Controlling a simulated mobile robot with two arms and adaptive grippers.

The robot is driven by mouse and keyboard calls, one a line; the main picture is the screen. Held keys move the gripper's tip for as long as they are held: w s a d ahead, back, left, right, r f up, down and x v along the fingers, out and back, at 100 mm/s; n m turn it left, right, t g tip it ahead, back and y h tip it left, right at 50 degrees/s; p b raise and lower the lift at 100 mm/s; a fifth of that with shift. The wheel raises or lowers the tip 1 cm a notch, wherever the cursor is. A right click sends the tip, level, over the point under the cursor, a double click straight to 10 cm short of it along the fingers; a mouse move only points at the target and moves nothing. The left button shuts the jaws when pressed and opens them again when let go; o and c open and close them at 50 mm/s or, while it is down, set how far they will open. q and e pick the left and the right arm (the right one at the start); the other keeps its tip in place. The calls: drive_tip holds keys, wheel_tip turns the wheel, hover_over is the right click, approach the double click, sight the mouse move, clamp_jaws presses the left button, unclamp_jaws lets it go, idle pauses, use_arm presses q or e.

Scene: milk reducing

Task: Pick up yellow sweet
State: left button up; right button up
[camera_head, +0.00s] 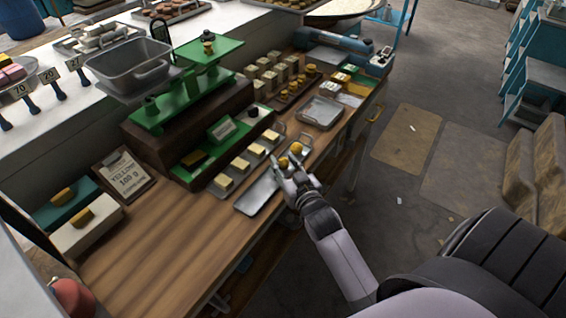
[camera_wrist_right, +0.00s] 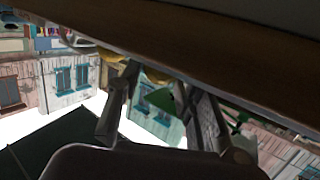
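Two small round yellow sweets sit near the middle of the wooden counter. One yellow sweet (camera_head: 296,148) is farther back, and another yellow sweet (camera_head: 284,162) is right at my right gripper's fingertips. My right gripper (camera_head: 288,170) reaches in from the lower right. In the right wrist view my right gripper (camera_wrist_right: 157,80) has its fingers apart, with a yellow sweet (camera_wrist_right: 155,74) showing between and beyond the tips, partly hidden by the counter edge. Another yellow shape (camera_wrist_right: 108,54) shows left of the fingers. I cannot tell whether the fingers touch a sweet. My left gripper is not in view.
A metal tray (camera_head: 258,192) lies just left of my right gripper. Behind it stand a green balance scale (camera_head: 168,112) and small trays with pale blocks (camera_head: 240,164). Another metal tray (camera_head: 321,112) lies farther back. A clipboard (camera_head: 125,176) reads "YELLOW 100 g". The front-left counter is clear.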

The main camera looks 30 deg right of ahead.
drive_tip(key=c, duration=0.5)
